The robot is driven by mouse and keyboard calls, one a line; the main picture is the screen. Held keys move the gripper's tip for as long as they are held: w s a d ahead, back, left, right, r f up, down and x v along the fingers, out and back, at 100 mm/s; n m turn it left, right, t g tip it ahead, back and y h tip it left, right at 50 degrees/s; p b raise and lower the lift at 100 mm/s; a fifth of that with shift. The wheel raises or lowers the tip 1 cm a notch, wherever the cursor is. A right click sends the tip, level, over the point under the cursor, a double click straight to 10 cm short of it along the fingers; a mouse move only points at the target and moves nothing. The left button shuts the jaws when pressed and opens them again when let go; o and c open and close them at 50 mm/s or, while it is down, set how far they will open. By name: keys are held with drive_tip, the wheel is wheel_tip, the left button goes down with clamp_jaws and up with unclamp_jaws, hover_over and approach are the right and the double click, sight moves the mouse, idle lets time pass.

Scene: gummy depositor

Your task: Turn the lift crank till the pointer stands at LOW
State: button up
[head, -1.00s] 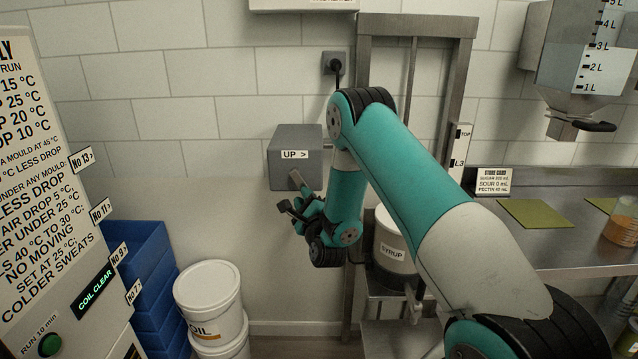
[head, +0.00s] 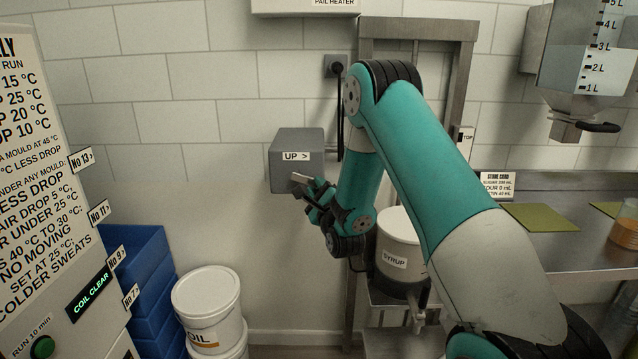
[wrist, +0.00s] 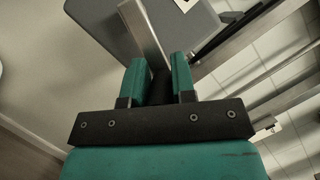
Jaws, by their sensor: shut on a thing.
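The grey crank box (head: 297,170) is on the wall and carries an "UP >" label. The metal crank arm (head: 299,177) comes out of its front, and it also shows in the wrist view (wrist: 143,30). My gripper (head: 312,193) is shut on the dark crank handle (wrist: 160,80), which sits between its two teal fingers in the wrist view. The lift frame (head: 465,85) stands to the right of the box. Its scale shows a TOP label (head: 466,136); my arm hides the lower scale. I cannot make out the pointer. The SYRUP pail (head: 399,228) sits low in the frame.
White OIL tubs (head: 208,300) and blue crates (head: 140,262) stand below left of the box. A labelled panel (head: 50,200) is at far left. A steel bench (head: 570,243) and a hopper (head: 590,65) are at right. A plug (head: 335,66) is above the box.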

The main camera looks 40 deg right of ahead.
drive_tip(key=shift+s+d, duration=0.15)
drive_tip(key=shift+s+d+r, duration=0.1)
drive_tip(key=shift+d+r, duration=0.1)
drive_tip(key=shift+r, duration=0.5)
drive_tip(key=o, duration=1.3)
drive_tip(key=shift+c, duration=0.2)
drive_tip(key=shift+a, duration=0.1)
